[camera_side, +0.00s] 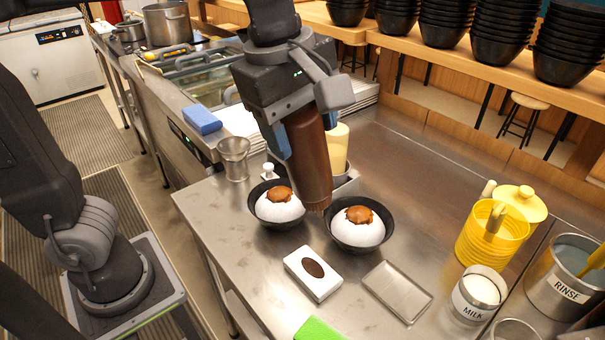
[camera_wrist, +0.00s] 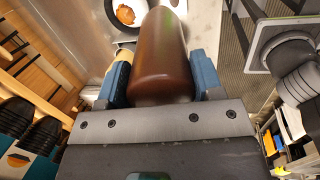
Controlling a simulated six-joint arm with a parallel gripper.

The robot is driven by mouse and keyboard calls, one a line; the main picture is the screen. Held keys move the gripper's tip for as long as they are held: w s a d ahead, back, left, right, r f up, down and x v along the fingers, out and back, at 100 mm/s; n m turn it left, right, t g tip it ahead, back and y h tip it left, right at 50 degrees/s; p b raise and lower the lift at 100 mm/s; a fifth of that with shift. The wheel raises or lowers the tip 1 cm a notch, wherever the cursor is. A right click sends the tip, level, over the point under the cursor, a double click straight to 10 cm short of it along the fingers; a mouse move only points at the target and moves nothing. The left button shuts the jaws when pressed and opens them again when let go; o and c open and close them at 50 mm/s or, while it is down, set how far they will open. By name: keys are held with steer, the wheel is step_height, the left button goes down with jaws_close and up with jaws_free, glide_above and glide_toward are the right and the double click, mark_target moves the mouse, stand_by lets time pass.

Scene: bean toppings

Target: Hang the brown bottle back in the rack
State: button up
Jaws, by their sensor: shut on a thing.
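My gripper (camera_side: 304,138) is shut on the brown bottle (camera_side: 310,165), with a blue finger on either side of it. The bottle points down, slightly tilted, and its lower end is above the counter between two black bowls. It also fills the middle of the wrist view (camera_wrist: 162,60). Behind it a pale yellow bottle (camera_side: 338,148) stands in a small metal rack (camera_side: 346,181). The rack is largely hidden by the brown bottle, so I cannot see its free place.
The left bowl (camera_side: 262,221) and right bowl (camera_side: 358,249) each hold a white mound with brown topping. A white box (camera_side: 302,283) and metal tray (camera_side: 384,304) lie in front. A yellow tin (camera_side: 481,248), milk cup (camera_side: 459,305) and rinse pot (camera_side: 540,298) stand right.

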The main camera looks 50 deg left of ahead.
mark_target(304, 109)
steer(key=v, duration=0.3)
steer(key=shift+w+d+r, duration=0.15)
steer(key=shift+w+r, duration=0.15)
steer(key=shift+w, duration=0.05)
steer(key=shift+w+a+r, duration=0.3)
steer(key=shift+w+r, duration=0.05)
steer(key=shift+w, duration=0.25)
steer(key=w+a+n+g, duration=0.2)
steer(key=w+a+n, duration=0.4)
steer(key=w+a, duration=1.55)
step_height(304, 109, down, 9)
steer(key=shift+s+a+f, duration=0.2)
steer(key=shift+s+a, duration=0.15)
steer(key=shift+s, duration=0.1)
steer(key=shift+f, duration=0.4)
steer(key=shift+f, duration=1.8)
steer(key=shift+f, duration=0.1)
